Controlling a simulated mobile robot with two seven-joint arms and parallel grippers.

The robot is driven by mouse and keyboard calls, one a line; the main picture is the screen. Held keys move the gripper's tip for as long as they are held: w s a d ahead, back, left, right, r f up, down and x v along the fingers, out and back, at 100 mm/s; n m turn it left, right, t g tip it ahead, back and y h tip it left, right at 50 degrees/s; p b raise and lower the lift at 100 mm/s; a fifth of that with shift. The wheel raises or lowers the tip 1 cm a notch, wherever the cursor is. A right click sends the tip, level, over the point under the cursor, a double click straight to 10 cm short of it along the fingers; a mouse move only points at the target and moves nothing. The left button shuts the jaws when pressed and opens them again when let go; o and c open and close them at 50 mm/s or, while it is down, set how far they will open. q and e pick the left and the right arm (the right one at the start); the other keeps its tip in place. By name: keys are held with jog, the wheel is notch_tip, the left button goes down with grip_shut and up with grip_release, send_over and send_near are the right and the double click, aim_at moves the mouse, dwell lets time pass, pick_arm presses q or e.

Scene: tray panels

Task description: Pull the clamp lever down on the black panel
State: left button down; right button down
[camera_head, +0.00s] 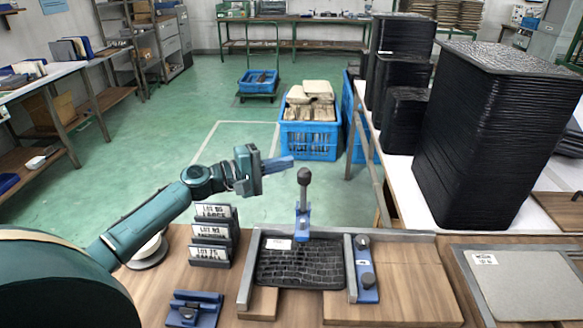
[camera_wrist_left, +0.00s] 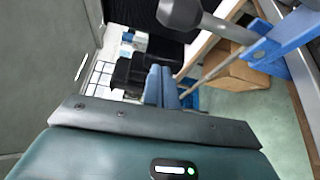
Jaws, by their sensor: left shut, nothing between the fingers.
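The black panel (camera_head: 300,268) lies flat in a metal-railed fixture on the wooden bench, with a white label at its upper left. The clamp lever (camera_head: 304,190) stands upright behind the panel's far edge, with a dark round knob on top and a blue base. My left gripper (camera_head: 288,162) is shut and empty, just left of and slightly above the knob in the picture. In the left wrist view its blue fingers (camera_wrist_left: 161,88) are together, and the lever (camera_wrist_left: 222,27) with its knob crosses the top right, apart from the fingers. My right gripper does not show.
Labelled card holders (camera_head: 212,236) stand left of the fixture. Blue clamp pieces sit at the front left (camera_head: 194,308) and on the right rail (camera_head: 365,270). A grey panel (camera_head: 520,285) lies on the right. Tall black stacks (camera_head: 495,130) and a blue crate (camera_head: 310,138) stand behind.

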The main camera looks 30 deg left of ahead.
aim_at(304, 192)
pick_arm(q)
jog(key=d, duration=0.1)
jog(key=s+d+p, duration=0.1)
jog(key=d+p, duration=0.1)
jog(key=shift+s+d, duration=0.25)
jog(key=shift+s, duration=0.05)
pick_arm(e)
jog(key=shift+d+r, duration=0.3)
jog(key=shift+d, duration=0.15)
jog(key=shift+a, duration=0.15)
